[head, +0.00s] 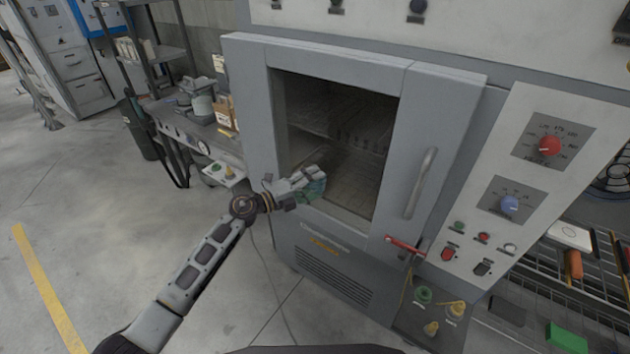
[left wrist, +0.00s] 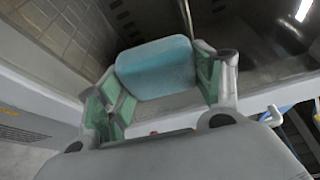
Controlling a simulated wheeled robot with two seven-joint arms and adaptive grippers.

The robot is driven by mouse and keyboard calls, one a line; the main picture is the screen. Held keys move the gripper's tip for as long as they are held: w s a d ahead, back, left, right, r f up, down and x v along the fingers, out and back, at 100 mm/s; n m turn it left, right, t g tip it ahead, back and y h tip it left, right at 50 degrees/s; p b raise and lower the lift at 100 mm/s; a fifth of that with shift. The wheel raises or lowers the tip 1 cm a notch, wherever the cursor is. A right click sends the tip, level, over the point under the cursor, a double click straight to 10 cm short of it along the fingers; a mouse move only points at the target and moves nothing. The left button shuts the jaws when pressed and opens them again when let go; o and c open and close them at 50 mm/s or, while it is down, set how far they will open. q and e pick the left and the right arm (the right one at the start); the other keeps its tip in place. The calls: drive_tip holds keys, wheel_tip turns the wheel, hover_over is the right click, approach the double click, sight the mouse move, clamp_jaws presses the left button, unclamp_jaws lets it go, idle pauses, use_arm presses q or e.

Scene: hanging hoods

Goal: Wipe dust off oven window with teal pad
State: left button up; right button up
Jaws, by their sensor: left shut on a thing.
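The oven window (head: 335,140) is a dark glass panel in the closed grey oven door (head: 250,100). Brownish-grey dust marks show on its lower part. My left gripper (head: 306,184) is at the window's lower left, shut on the teal pad (head: 316,188). In the left wrist view my left gripper (left wrist: 160,100) has a green-lined finger on each side of the teal pad (left wrist: 156,68). The pad lies close to the glass; I cannot tell whether it touches. My right gripper does not show.
A vertical door handle (head: 420,183) and a red latch (head: 404,243) stick out right of the window. A control panel (head: 525,170) with knobs is further right. A side bench (head: 190,125) stands at left. The floor (head: 130,210) at left is clear.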

use_arm(q)
drive_tip(key=shift+s+a+r+p, duration=0.1)
drive_tip(key=shift+s+a+p, duration=0.4)
drive_tip(key=shift+s+a, duration=0.35)
drive_tip(key=shift+s+a+p, duration=0.45)
drive_tip(key=shift+s+a, duration=0.05)
drive_tip(key=shift+s, duration=0.6)
drive_tip(key=shift+a, duration=0.1)
drive_tip(key=shift+s+a+p, duration=0.2)
drive_tip(key=shift+s+a, duration=0.25)
drive_tip(key=shift+s, duration=0.15)
drive_tip(key=shift+s+a+p, duration=0.2)
drive_tip(key=shift+s+a, duration=0.2)
drive_tip(key=shift+s, duration=0.2)
